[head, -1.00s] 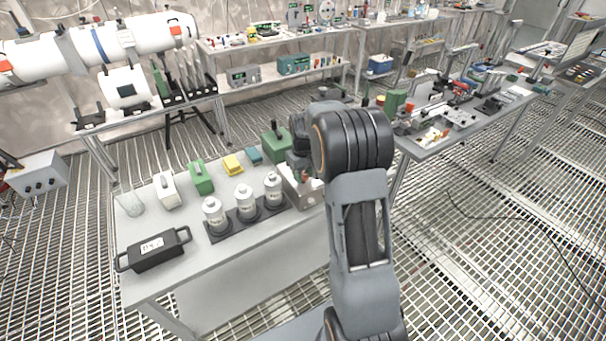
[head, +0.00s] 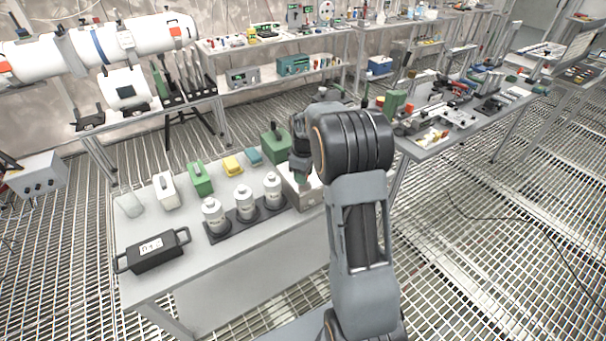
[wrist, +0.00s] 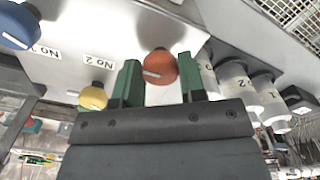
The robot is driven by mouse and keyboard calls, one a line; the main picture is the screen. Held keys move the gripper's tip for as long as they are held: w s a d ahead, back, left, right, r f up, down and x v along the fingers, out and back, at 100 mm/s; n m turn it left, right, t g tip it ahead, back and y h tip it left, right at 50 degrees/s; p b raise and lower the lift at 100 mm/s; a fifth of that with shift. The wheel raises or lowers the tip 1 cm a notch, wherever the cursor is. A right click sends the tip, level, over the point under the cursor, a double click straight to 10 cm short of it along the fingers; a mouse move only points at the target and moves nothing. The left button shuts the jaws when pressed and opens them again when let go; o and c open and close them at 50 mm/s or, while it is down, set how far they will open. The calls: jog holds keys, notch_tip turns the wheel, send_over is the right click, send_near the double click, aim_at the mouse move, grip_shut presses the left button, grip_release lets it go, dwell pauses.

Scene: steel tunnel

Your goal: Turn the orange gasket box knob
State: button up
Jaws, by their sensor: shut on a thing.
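The grey gasket box (head: 306,197) stands at the right end of the near bench, partly hidden by my arm. In the wrist view its pale face (wrist: 120,45) carries an orange knob (wrist: 160,66) with a white pointer line. A blue knob (wrist: 18,26) by a "No 1" label and a yellow knob (wrist: 93,98) by a "No 2" label are beside it. My gripper (wrist: 159,78) has its two green fingers on either side of the orange knob and is shut on it. In the head view my gripper (head: 302,177) is over the box, hiding the orange knob.
Several white canisters (head: 244,201) stand in a dark rack just left of the box. A green case (head: 276,145) is close behind it.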

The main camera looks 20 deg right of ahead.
dwell(0.4)
jog(key=o, duration=0.9)
notch_tip(320, 180, up, 14)
jog(key=shift+f, duration=0.1)
